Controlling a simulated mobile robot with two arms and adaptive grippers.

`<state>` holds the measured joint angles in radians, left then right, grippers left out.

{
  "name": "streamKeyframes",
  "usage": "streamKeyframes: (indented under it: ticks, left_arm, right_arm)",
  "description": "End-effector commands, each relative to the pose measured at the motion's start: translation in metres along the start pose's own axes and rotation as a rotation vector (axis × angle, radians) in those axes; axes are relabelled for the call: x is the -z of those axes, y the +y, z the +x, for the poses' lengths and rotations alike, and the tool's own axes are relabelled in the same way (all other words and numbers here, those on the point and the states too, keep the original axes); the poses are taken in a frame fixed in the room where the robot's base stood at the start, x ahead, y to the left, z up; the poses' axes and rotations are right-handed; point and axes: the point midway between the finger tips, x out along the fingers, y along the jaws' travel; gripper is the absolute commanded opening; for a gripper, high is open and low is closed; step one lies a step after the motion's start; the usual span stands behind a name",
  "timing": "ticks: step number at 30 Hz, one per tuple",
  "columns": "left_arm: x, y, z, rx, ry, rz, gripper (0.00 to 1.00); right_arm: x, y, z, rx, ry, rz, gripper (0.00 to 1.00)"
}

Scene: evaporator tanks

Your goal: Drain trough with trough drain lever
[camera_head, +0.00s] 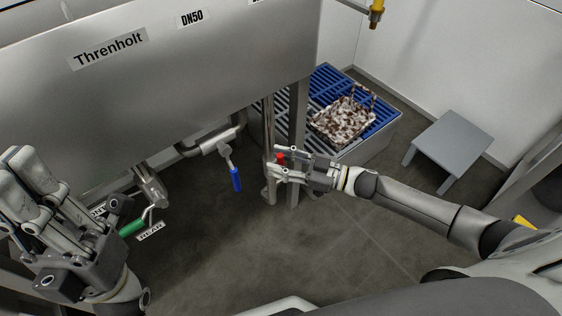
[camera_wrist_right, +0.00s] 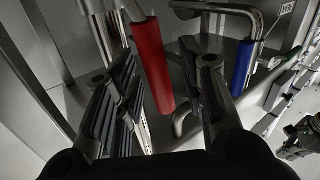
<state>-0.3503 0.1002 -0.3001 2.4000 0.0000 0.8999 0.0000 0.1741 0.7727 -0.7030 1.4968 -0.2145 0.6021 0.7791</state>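The steel tank labelled "Threnholt" (camera_head: 190,70) fills the upper left of the head view. A red lever handle (camera_head: 281,158) is at my right gripper (camera_head: 277,163), beside an upright steel post. In the right wrist view the red handle (camera_wrist_right: 152,65) hangs between the two open, spread fingers of my right gripper (camera_wrist_right: 155,75); I cannot tell whether they touch it. A blue lever handle (camera_head: 236,179) hangs below a pipe to the left, and a green one (camera_head: 131,228) is further left. No label naming the trough drain lever is readable. My left gripper (camera_head: 25,165) is at the left edge.
A blue slatted grate (camera_head: 325,80) on a grey bin carries a brown-and-white mottled basket (camera_head: 343,122) behind my right gripper. A small grey stool (camera_head: 450,142) stands at right. A "REAR" tag (camera_head: 150,231) is by the green handle. The middle floor is clear.

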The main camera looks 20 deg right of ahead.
Motion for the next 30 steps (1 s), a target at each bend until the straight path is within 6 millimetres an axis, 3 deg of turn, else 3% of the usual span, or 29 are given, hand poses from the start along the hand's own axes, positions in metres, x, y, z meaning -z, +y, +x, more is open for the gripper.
streamKeyframes:
  ticks: [7, 16, 30]
  left_arm:
    - [0.0002, 0.0001, 0.0001, 0.0, 0.002, 0.0, 0.0]
    - [0.0, 0.0002, -0.0001, 0.0, 0.0, -0.001, 0.0]
    - [-0.0034, 0.0001, 0.0024, 0.0, -0.017, 0.0, 0.0]
  right_arm:
    - [0.0002, 0.0001, 0.0004, 0.0, 0.0, 0.0, 0.36]
    - [0.0001, 0.0002, 0.0001, 0.0, 0.0, 0.0, 0.0]
    - [0.0005, 0.001, 0.0015, 0.0, -0.008, -0.011, 0.0]
